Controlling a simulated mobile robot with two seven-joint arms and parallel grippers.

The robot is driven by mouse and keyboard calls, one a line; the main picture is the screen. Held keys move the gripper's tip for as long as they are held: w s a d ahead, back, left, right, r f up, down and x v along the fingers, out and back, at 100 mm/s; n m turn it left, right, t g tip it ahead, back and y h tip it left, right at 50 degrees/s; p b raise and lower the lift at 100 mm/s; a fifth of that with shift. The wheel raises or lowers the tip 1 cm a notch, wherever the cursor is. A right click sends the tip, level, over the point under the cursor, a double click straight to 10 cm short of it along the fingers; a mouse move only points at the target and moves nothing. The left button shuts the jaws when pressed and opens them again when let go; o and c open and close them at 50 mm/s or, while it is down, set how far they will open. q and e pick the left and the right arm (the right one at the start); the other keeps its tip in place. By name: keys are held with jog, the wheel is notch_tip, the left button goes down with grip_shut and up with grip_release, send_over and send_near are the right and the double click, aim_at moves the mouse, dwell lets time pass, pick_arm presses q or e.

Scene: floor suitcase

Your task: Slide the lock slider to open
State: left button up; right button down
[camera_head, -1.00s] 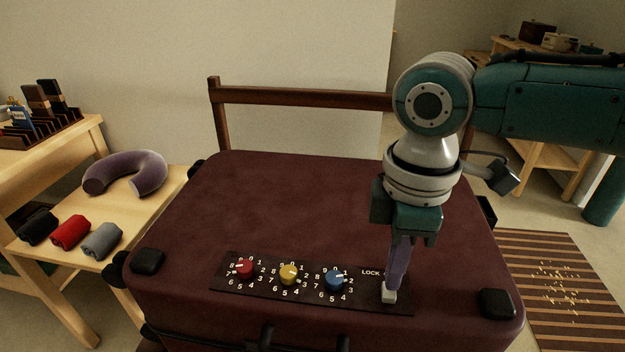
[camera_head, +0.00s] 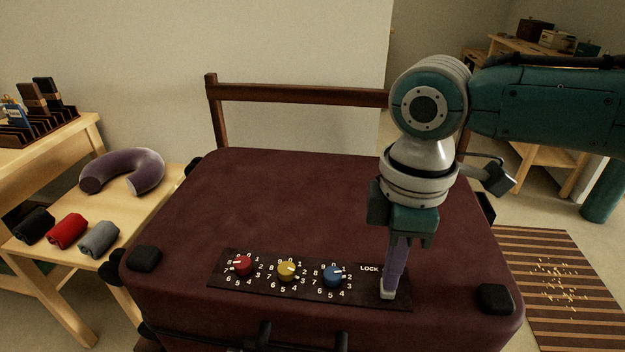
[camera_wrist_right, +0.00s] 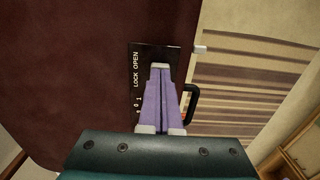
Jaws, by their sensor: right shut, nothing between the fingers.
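The dark lock panel (camera_head: 230,279) lies on the front top of the maroon suitcase (camera_head: 300,200). It carries a red dial (camera_head: 243,266), a yellow dial (camera_head: 287,271), a blue dial (camera_head: 333,276) and the word LOCK at its right. My right gripper (camera_head: 388,290) points down onto the panel's right end, its purple fingers shut with nothing between them. In the right wrist view, the shut fingertips (camera_wrist_right: 160,68) are over the panel (camera_wrist_right: 173,53) beside the words LOCK OPEN. The lock slider is not clearly seen; a pale piece at the fingertips may be part of it. My left gripper is out of view.
A wooden bench (camera_head: 150,215) at left holds a purple neck pillow (camera_head: 122,171) and rolled cloths in black, red (camera_head: 67,231) and grey. Suitcase handles (camera_head: 265,335) stand at the front edge. A striped mat (camera_head: 550,270) lies on the floor at right.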

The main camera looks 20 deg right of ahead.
jog(key=shift+f, duration=0.15)
jog(key=shift+d, duration=0.1)
jog(key=shift+s+d+p, duration=0.25)
jog(key=shift+d+p, duration=0.05)
jog(key=shift+p, duration=0.15)
jog(key=shift+s+d, duration=0.1)
jog(key=shift+d, duration=0.05)
dwell(0.3)
notch_tip(320, 180, up, 6)
jog(key=p, duration=0.7)
